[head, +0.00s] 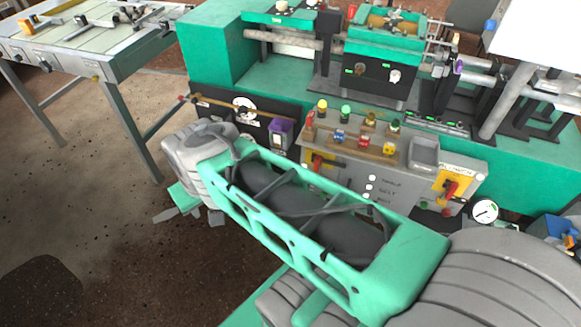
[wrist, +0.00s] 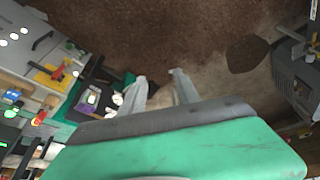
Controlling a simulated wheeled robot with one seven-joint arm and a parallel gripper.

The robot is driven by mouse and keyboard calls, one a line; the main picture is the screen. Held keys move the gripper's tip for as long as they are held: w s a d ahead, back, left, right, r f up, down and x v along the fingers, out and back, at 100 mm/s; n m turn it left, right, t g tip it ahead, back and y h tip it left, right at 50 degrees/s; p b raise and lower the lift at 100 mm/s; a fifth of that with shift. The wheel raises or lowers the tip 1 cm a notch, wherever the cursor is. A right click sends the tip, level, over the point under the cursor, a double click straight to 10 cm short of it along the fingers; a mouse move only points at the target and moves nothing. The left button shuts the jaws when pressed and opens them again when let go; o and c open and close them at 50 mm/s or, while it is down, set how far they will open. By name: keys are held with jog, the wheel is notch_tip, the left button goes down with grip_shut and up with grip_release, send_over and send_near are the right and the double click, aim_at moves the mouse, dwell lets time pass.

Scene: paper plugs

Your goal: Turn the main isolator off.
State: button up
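Two yellow plates with red rotary handles are on the grey control panel's front. The right switch (head: 452,186) has small lettering above it, too small to read surely; its red handle looks slanted. The left switch (head: 318,163) is partly behind my arm. I cannot tell which is the main isolator. One yellow-and-red switch, likely the left one, shows at the left of the wrist view (wrist: 52,76). My gripper (wrist: 159,78) is open and empty, its fingers apart over the floor. In the head view it is low left of the panel (head: 178,212), touching nothing.
The panel top (head: 345,150) carries several coloured buttons. A purple box (head: 282,131) is left of the panel. A green machine bench (head: 225,55) stands behind, and a grey table (head: 110,62) at the back left. A round gauge (head: 485,211) is at right. The floor at left is clear.

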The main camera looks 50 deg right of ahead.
jog(key=w+d+f+m+t+h+b, duration=0.1)
jog(key=w+d+f+m+h+b, duration=0.35)
jog(key=d+f+b, duration=0.6)
jog(key=m+t+h+b, duration=0.2)
jog(key=m+h+b, duration=0.8)
jog(key=b, duration=0.9)
send_near(316, 163)
notch_tip(316, 163, down, 2)
jog(key=d+n+h, duration=0.2)
jog(key=x, duration=0.3)
jog(key=w+x, duration=0.1)
jog(key=x, duration=0.3)
jog(key=shift+w+d+r+p, duration=0.1)
jog(key=shift+p, duration=0.3)
jog(key=shift+t+y, duration=0.25)
jog(key=shift+t, duration=0.05)
grip_shut()
